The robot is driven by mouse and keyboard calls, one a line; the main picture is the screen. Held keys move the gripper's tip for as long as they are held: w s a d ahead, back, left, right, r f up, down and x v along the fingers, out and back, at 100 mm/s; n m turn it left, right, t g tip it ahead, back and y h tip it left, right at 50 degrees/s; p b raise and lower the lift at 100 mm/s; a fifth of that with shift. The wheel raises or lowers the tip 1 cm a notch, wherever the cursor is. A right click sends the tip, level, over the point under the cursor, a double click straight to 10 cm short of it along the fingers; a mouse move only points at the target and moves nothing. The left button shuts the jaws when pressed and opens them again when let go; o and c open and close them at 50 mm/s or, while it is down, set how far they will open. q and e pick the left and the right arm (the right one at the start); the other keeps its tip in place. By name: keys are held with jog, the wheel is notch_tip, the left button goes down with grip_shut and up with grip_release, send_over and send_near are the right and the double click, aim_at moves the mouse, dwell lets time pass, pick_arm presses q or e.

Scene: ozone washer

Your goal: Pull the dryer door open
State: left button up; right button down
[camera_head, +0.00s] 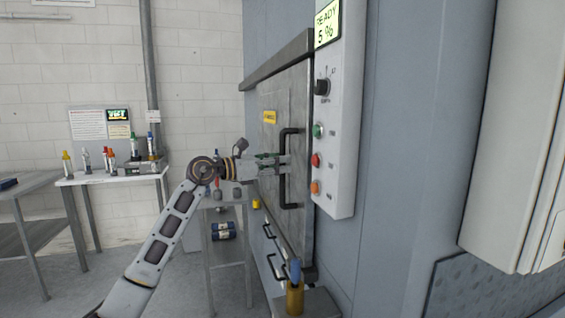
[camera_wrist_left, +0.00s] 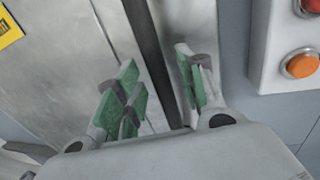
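The dryer door (camera_head: 298,100) is a grey metal panel in the machine front, and looks shut. Its black upright bar handle (camera_head: 282,191) is near the door's right edge. My left gripper (camera_head: 279,162) reaches in from the left at the middle of the handle. In the left wrist view, the dark handle bar (camera_wrist_left: 151,55) runs between my green-padded fingers (camera_wrist_left: 158,82). They are spread apart, with a gap visible on both sides of the bar, so it looks ungripped. My right gripper is not in view.
A control panel (camera_head: 336,120) with a knob and coloured buttons stands just right of the door. A brass-coloured post (camera_head: 295,297) is below the door. A table (camera_head: 110,176) with several bottles is at the left.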

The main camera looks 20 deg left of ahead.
pick_arm(q)
jog(key=shift+w+d, duration=0.5)
jog(key=shift+d, duration=0.05)
grip_shut()
